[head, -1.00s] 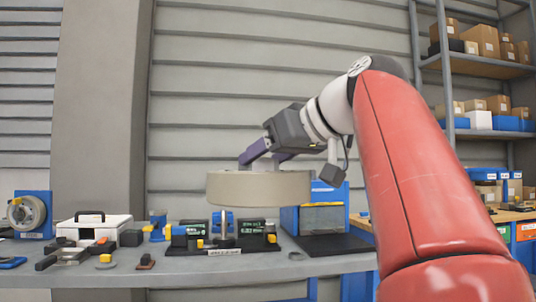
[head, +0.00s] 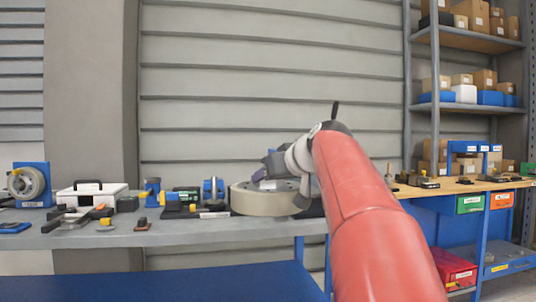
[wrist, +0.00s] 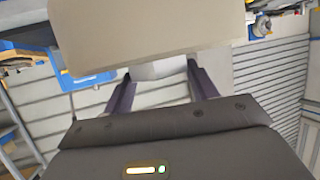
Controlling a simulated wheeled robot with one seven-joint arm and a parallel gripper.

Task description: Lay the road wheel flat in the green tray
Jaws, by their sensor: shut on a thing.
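The road wheel (head: 262,202) is a thick beige-grey disc, held roughly level over the right end of the grey bench. Its top face with several holes shows in the head view. In the wrist view the wheel (wrist: 150,30) fills the upper middle as a large pale block. My gripper (head: 266,176) is shut on the wheel from above; its purple fingers also show in the wrist view (wrist: 160,78). The exact grip contact is hidden. A small green item (head: 527,168) stands at the far right edge on the wooden bench; I cannot tell whether it is the green tray.
The grey bench (head: 170,234) holds a white case (head: 92,194), a blue-framed reel (head: 30,184) and several small tools. At right, a wooden bench (head: 455,187) has green and orange bins beneath. A shelf rack (head: 470,108) with boxes stands behind it.

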